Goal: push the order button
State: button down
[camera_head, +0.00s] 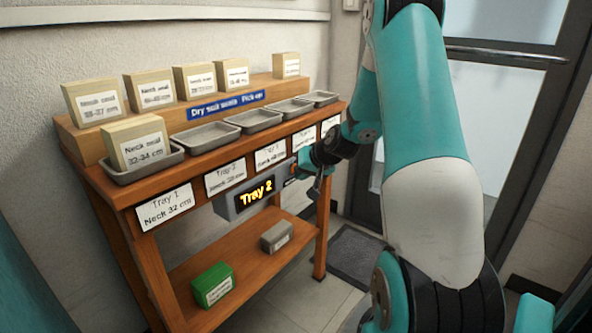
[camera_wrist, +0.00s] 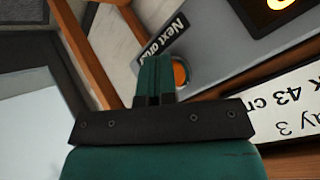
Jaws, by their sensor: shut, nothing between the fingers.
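The order button is a round orange button (camera_wrist: 180,72) on the grey control box, beside a dark label reading "Next order" (camera_wrist: 163,41) in the wrist view. The box's display (camera_head: 256,192) reads "Tray 2" in yellow in the head view. My gripper (camera_wrist: 154,68) is shut and empty. In the wrist view its teal fingers lie just left of the button and cover part of its left side. I cannot tell whether they touch the box. In the head view my gripper (camera_head: 306,162) is at the box's right end, under the shelf edge.
A wooden bench (camera_head: 158,253) holds grey metal trays (camera_head: 203,137) and labelled boxes (camera_head: 97,101). A box (camera_head: 138,143) stands in the front tray. A green box (camera_head: 212,284) and a grey box (camera_head: 277,236) sit on the lower shelf. Tray labels hang along the front edge.

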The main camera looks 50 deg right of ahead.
jog(key=shift+s+d, duration=0.1)
jog(key=shift+s, duration=0.75)
jog(key=s, duration=0.5)
jog(key=shift+d+b, duration=0.15)
jog(key=shift+b, duration=0.2)
dwell(0.4)
